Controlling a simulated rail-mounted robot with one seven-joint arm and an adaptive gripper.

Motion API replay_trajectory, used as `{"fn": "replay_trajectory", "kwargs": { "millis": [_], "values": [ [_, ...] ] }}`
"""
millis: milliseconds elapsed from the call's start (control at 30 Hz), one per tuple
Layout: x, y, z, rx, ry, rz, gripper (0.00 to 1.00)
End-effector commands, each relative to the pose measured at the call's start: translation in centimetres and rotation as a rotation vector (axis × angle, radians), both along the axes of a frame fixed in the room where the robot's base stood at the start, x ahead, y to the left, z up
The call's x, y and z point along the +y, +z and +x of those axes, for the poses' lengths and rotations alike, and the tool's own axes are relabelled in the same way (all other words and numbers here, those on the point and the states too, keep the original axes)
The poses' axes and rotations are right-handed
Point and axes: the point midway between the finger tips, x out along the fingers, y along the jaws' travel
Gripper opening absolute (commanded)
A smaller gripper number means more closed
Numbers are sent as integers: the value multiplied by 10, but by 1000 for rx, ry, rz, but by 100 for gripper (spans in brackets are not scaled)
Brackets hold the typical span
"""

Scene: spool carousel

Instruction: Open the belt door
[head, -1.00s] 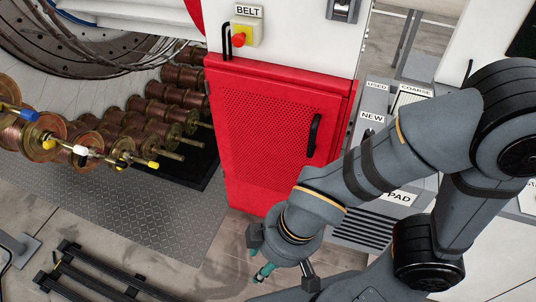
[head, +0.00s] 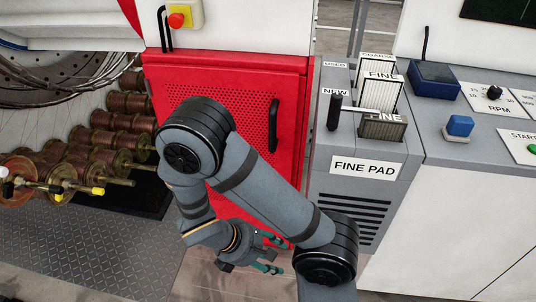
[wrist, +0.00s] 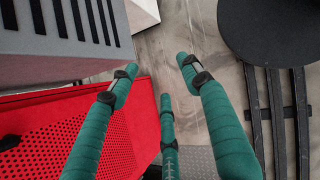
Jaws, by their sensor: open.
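The belt door (head: 238,100) is a red panel with a perforated face, and it looks shut in its red frame. Its black vertical handle (head: 274,126) is near the right edge. My arm crosses in front of the door and hides its lower middle. My gripper (head: 272,254) is low, below the handle and near the door's bottom right corner, apart from the handle. In the wrist view its teal fingers (wrist: 158,76) are spread and empty over the floor.
A grey cabinet with a FINE PAD label (head: 364,168) stands close to the right of the door. Copper spools (head: 120,140) are at the left. A red button on a yellow box (head: 178,18) is above the door. Some floor (head: 175,275) is clear in front.

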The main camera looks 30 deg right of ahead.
Motion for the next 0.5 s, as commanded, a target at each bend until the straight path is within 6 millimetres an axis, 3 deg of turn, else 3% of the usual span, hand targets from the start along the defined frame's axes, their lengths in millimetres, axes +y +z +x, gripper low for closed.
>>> {"fn": "replay_trajectory", "kwargs": {
  "millis": [33,100,200,333,500],
  "values": [
    [-28,-3,14,32,75,-110,48],
    [-60,9,38,59,188,-246,48],
    [-91,30,78,69,347,-410,48],
    [-97,59,139,19,575,-595,48],
    [-69,115,214,-157,797,-805,48]
  ]
}}
